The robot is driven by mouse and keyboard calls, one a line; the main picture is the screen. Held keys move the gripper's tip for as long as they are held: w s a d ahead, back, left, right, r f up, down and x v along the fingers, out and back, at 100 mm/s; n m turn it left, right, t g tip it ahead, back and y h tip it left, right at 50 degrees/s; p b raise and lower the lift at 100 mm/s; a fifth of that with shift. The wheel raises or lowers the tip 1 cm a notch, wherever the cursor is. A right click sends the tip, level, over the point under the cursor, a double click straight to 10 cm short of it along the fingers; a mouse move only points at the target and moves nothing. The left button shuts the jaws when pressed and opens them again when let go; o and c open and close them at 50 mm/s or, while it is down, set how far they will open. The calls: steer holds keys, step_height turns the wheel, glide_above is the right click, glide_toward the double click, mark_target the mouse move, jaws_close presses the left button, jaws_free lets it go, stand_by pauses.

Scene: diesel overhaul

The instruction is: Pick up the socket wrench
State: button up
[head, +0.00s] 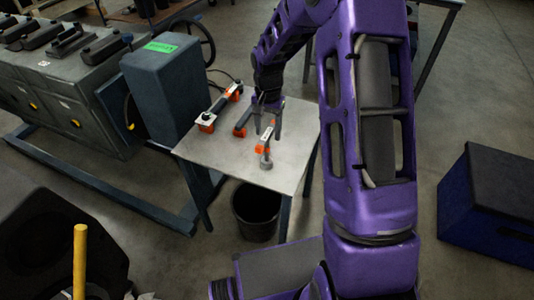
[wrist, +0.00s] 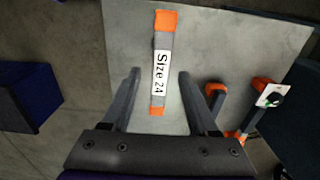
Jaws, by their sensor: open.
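A slim grey tool with orange bands and a white "Size 24" label, which I take as the socket wrench (head: 266,150), lies on the small table, with a round grey end towards the front edge. In the wrist view the labelled wrench (wrist: 161,65) runs lengthwise between and beyond the fingers. My gripper (head: 267,133) points down over its far end. It is open, with a finger on each side and a gap to both in the wrist view (wrist: 158,76). I cannot tell the exact height of the fingertips above the table.
A dark orange-ended tool (head: 242,123) lies just left of my gripper, and a longer orange-ended tool (head: 219,107) lies further left. The grey table (head: 215,150) is bare at its front. A black bin (head: 255,212) stands below. A grey engine block (head: 70,85) stands left.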

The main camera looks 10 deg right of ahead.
glide_above(267, 160)
steer(key=f, duration=0.3)
steer(key=f+b, duration=0.1)
steer(key=f, duration=0.1)
steer(key=shift+w+d, duration=0.1)
steer(key=shift+w, duration=0.25)
jaws_close()
stand_by(0.9)
